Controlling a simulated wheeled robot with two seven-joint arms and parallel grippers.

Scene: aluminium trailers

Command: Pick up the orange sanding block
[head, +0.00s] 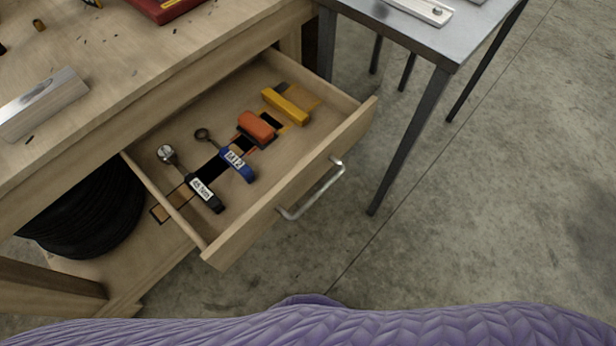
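The orange sanding block (257,127) lies in the open wooden drawer (230,248), near the middle of a row of items. It rests on or beside a dark patch on the drawer floor. A yellow block (285,106) lies to its right and a tool with a blue handle (237,164) to its left. Neither of my grippers shows in the head view.
A tool with a black handle (203,192) lies at the drawer's left. The drawer has a metal handle (312,192) and hangs out of a wooden workbench (130,70). A metal table (440,42) stands to the right. A dark coiled hose or tyre (85,215) sits below.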

